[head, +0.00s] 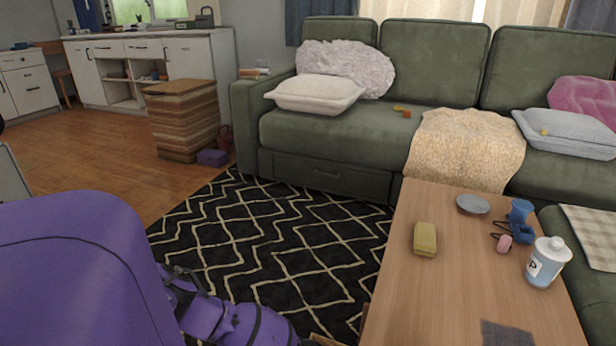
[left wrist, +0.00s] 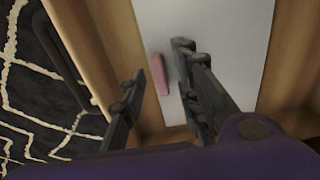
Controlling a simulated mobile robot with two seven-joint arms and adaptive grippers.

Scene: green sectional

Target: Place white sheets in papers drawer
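My left gripper (left wrist: 160,62) is open in the left wrist view, with its two fingers spread. A flat white surface (left wrist: 235,40), which looks like white sheets, lies beneath and beyond the fingers. It sits inside a wooden drawer or box with a light brown wall (left wrist: 92,45). A small pink item (left wrist: 159,74) lies on the white surface between the fingers. Nothing is visibly gripped. In the head view my purple left arm reaches down at the lower left, and its fingers cannot be seen. My right gripper is in neither view.
A wooden coffee table (head: 425,290) at the right holds a yellow block (head: 425,239), a grey dish (head: 473,204), a white bottle (head: 546,262) and small blue and pink items. A green sofa (head: 330,135) stands behind. A black patterned rug (head: 290,230) leaves free floor left of the table.

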